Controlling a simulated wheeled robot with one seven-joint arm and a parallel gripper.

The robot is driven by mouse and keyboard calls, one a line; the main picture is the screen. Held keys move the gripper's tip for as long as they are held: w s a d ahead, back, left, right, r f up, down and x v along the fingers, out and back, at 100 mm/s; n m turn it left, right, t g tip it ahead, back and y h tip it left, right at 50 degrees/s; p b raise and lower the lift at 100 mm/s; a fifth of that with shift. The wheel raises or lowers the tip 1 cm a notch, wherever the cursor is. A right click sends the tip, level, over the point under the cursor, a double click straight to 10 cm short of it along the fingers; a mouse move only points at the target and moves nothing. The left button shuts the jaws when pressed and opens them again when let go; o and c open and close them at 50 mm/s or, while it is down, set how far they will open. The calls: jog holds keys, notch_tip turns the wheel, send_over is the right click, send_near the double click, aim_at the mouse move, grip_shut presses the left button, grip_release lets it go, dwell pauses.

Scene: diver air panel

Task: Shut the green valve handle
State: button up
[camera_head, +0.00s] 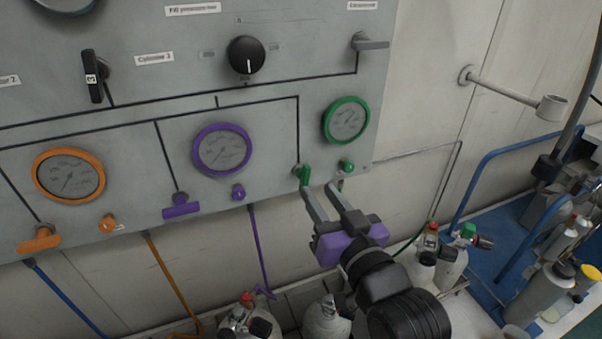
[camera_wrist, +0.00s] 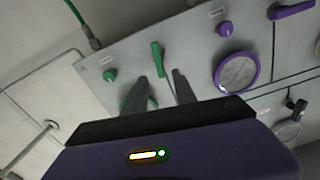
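The green valve handle (camera_head: 304,174) is on the lower right of the grey panel, below and left of the green-rimmed gauge (camera_head: 346,121). It points roughly up and down in the head view, unlike the level purple handle (camera_head: 181,208) and orange handle (camera_head: 39,241). In the wrist view, the green handle (camera_wrist: 157,59) stands just beyond my fingertips, its near end showing in the gap between them. My gripper (camera_head: 318,186) is open, with its two fingers (camera_wrist: 160,75) apart and pointing at the panel. I cannot tell whether either finger touches the handle.
A small green knob (camera_head: 346,165) sits right beside the handle. A purple-rimmed gauge (camera_head: 222,150) and purple knob (camera_head: 238,192) are to the left. Gas cylinders (camera_head: 327,320) stand below the panel. A blue rail (camera_head: 500,160) and more bottles are at right.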

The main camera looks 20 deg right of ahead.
aim_at(308, 176)
jog(key=w+p, duration=0.1)
jog(key=w, duration=0.6)
jog(key=shift+w, duration=0.3)
grip_shut()
